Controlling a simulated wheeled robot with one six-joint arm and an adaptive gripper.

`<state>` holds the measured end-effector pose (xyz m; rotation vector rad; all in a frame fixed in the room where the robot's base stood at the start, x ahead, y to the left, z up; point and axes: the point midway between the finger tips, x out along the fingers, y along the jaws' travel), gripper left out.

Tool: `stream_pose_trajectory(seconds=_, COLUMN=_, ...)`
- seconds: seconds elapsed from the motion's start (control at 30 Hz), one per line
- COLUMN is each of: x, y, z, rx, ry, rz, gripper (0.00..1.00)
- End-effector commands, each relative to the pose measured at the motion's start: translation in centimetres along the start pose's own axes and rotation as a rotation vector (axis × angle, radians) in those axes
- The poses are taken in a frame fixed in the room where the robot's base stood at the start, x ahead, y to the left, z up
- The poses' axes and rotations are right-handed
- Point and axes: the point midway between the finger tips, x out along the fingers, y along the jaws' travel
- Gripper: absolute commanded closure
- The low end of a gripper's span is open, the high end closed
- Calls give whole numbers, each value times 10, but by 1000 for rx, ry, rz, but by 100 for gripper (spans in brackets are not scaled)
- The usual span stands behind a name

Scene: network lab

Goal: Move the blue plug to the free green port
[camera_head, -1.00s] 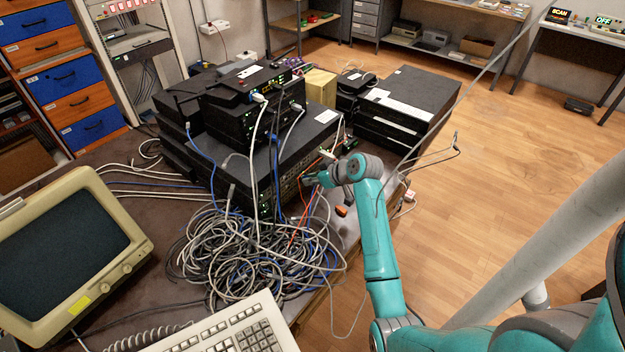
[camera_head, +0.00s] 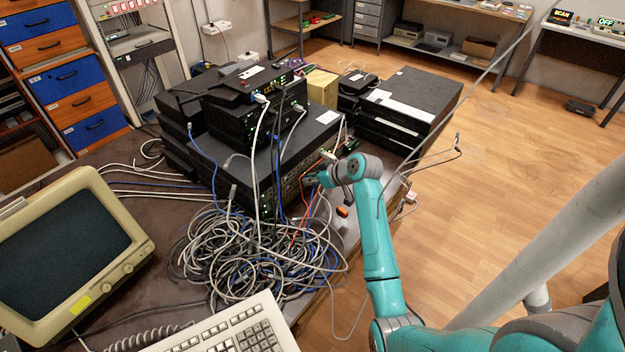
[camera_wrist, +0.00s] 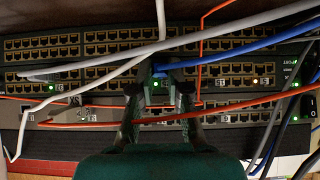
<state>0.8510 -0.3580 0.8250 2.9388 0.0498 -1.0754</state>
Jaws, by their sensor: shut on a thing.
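My gripper (camera_head: 312,180) is at the front of the black equipment stack in the head view, close to the ports. In the wrist view its two dark fingers (camera_wrist: 160,92) stand at either side of the blue plug (camera_wrist: 158,73), shut on it at the port rows. The plug's blue cable (camera_wrist: 235,50) runs off to the upper right. The fingers and a white cable partly hide the plug, and I cannot tell how deep it sits. A small green glow shows just below the plug.
White cables (camera_wrist: 85,72) and orange cables (camera_wrist: 80,124) cross the port rows around my gripper. A large cable tangle (camera_head: 255,255) lies on the table in front of the stack. A beige monitor (camera_head: 70,240) and a keyboard (camera_head: 225,325) stand at the left front.

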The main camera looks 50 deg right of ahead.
Motion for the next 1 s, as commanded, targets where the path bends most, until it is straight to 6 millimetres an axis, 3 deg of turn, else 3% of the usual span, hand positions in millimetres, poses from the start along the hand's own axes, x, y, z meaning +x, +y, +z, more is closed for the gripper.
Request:
stream_pose_trajectory(seconds=0.03, x=0, y=0, z=0, rx=0, ry=1, rz=0, gripper=80)
stream_pose_trajectory(seconds=0.13, x=0, y=0, z=0, rx=0, ry=1, rz=0, gripper=56)
stream_pose_trajectory(seconds=0.57, x=-8, y=0, z=0, rx=0, ry=1, rz=1, gripper=56)
stream_pose_trajectory(seconds=1.0, x=-88, y=1, z=0, rx=0, ry=2, rz=3, gripper=56)
